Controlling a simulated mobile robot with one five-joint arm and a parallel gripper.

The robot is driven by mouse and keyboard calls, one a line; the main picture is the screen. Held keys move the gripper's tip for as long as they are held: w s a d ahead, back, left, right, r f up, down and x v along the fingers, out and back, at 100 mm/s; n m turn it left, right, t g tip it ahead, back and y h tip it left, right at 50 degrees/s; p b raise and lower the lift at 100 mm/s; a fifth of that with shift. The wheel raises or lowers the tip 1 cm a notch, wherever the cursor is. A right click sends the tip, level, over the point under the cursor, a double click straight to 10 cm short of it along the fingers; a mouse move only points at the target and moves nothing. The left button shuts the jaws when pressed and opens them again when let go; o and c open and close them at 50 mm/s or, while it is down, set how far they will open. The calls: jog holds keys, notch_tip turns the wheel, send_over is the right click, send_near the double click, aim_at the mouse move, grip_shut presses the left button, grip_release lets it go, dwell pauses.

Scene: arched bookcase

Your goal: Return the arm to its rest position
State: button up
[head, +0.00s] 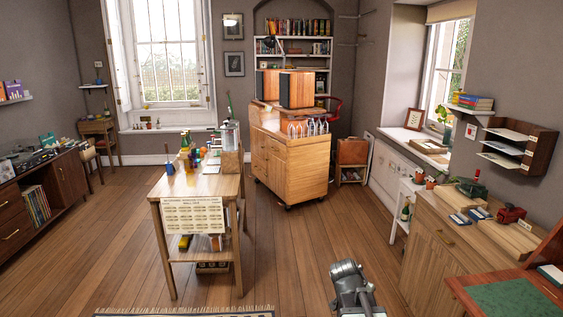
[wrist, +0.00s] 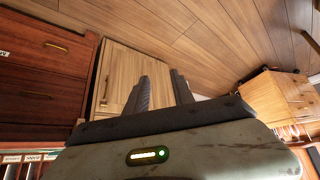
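My arm shows in the head view at the bottom, right of centre, as a grey metal part above the floor. Its fingers cannot be made out there. In the wrist view my gripper (wrist: 160,73) has two dark ridged fingers standing apart, with nothing between them. Bare floor and a pale wooden cabinet door show beyond the fingertips. The gripper is clear of the furniture in the head view.
A wooden cabinet (head: 432,256) stands right of my arm, with a red-brown desk (head: 466,283) at lower right. A work table (head: 156,193) stands to the left, a wheeled cabinet (head: 305,172) farther back. Open floor (head: 290,250) lies between.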

jog(key=s+a+f+n+g+y, duration=0.2)
jog(key=s+a+n+g, duration=0.1)
jog(key=s+a, duration=0.25)
jog(key=s+a+f+n+g+y, duration=0.25)
jog(key=s+a+n, duration=0.2)
jog(key=s, duration=0.25)
notch_tip(320, 180, up, 21)
jog(key=p, duration=2.1)
jog(key=shift+s+a, duration=0.15)
jog(key=shift+s, duration=0.15)
